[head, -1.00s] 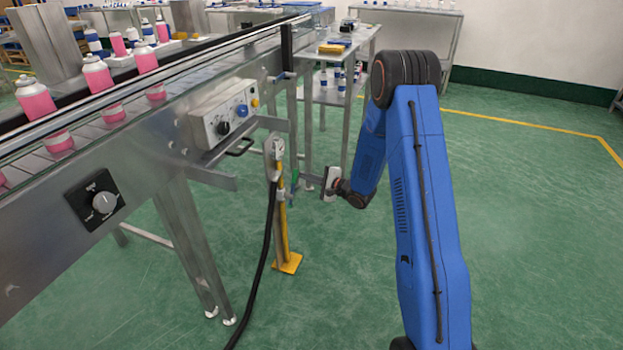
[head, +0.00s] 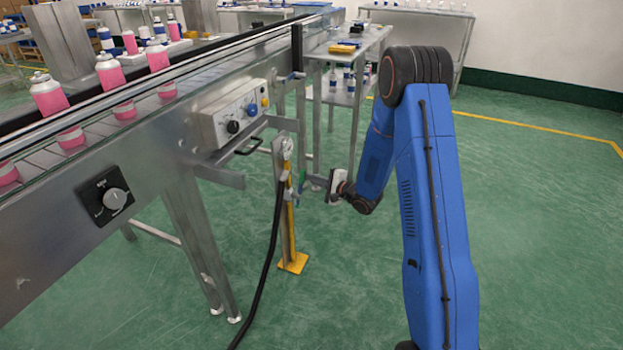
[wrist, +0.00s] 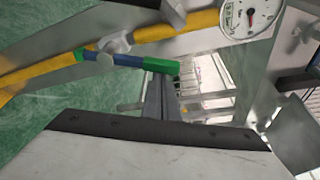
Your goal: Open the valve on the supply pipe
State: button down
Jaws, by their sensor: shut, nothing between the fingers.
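The yellow supply pipe (head: 291,222) stands upright on a yellow foot beside the conveyor. In the wrist view the pipe (wrist: 42,72) crosses the upper left, with the valve body (wrist: 116,42) on it. In the head view my gripper (head: 324,186) is right of the pipe.
A pressure gauge (wrist: 250,14) sits at the upper end of the pipe. A black hose (head: 266,270) hangs beside it. The conveyor (head: 150,160) with pink cans and a control box (head: 232,115) is on the left. The green floor to the right is clear.

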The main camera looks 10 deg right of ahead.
jog(key=shift+s+a+r+n+t, duration=0.2)
jog(key=shift+s+a+r+n, duration=0.15)
jog(key=shift+s+n, duration=0.1)
jog(key=shift+s+a+r+n+t, duration=0.2)
jog(key=shift+s+a+n, duration=0.15)
jog(key=shift+s+n, duration=0.1)
jog(key=shift+s+a+r, duration=0.1)
jog(key=shift+s+a, duration=0.2)
jog(key=shift+s, duration=0.15)
jog(key=shift+s+a, duration=0.1)
jog(key=shift+a, duration=0.05)
